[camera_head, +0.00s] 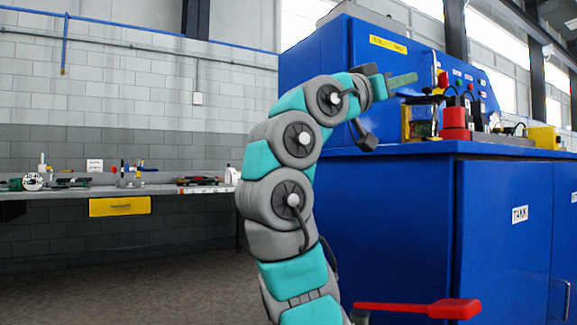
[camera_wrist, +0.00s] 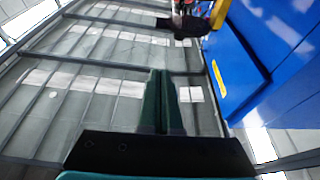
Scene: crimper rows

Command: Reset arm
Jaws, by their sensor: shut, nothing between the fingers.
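My arm rises through the middle of the head view and bends over to the right at its top. My gripper (camera_head: 402,80) is at the end of it, in front of the blue cabinet's upper part, and points right. Its green fingers lie together with nothing between them. In the wrist view my gripper (camera_wrist: 163,100) shows as two dark green fingers side by side, touching, with the ceiling behind them. The gripper is above the level of the blue counter and apart from the things standing there.
A blue machine cabinet (camera_head: 400,225) fills the right side, with a red and black device (camera_head: 455,120) on its counter. A red lever (camera_head: 425,308) sticks out low in front. A workbench (camera_head: 60,193) with tools stands at the left wall. Open floor (camera_head: 150,285) lies between.

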